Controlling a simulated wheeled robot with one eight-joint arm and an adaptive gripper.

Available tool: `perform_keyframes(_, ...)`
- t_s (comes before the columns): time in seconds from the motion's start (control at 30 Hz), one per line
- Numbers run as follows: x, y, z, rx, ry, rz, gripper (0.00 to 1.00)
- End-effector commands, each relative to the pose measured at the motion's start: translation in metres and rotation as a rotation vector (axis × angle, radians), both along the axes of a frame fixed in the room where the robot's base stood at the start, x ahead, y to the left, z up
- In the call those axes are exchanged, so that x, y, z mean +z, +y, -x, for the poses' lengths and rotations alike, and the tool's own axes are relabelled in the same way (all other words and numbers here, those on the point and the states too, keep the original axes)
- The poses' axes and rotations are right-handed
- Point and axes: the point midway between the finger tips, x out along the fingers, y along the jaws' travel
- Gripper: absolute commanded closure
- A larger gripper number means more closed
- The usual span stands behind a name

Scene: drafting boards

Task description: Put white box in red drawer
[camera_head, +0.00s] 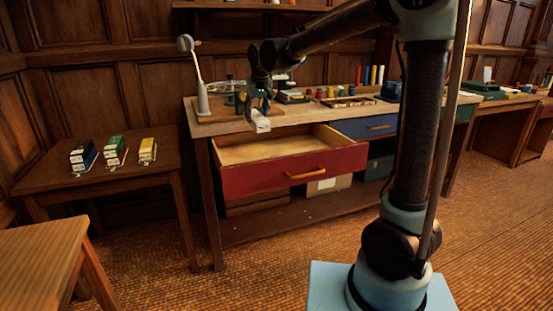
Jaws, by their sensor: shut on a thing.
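The white box (262,124) is small and hangs tilted at the end of my gripper (261,106). My gripper is shut on it; the dark fingers hide its upper part. The box is above the back left part of the red drawer (262,179), near the desk's front edge. It looks apart from the drawer floor, though its exact height is hard to tell. The red drawer is pulled open, with a yellow handle on its front. Its pale wooden inside (275,150) looks empty.
A closed blue drawer (366,126) is right of the red one. The desk top holds a white lamp (199,84), jars and trays. A side table (55,182) at left bears several small stacked boxes (115,152). A wooden table corner (40,250) is at front left.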

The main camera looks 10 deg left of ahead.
Motion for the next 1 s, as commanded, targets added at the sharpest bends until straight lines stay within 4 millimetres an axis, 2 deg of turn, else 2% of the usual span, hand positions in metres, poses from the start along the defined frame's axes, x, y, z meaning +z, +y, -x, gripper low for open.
perform_keyframes(0.17,-0.027,0.0,0.0,0.0,0.0,0.0,0.86)
perform_keyframes(0.6,-0.118,0.0,0.0,0.0,0.0,0.0,0.86)
perform_keyframes(0.7,-0.131,0.0,0.0,0.0,0.0,0.0,0.86)
perform_keyframes(1.0,-0.15,0.0,0.001,0.001,0.0,0.0,0.86)
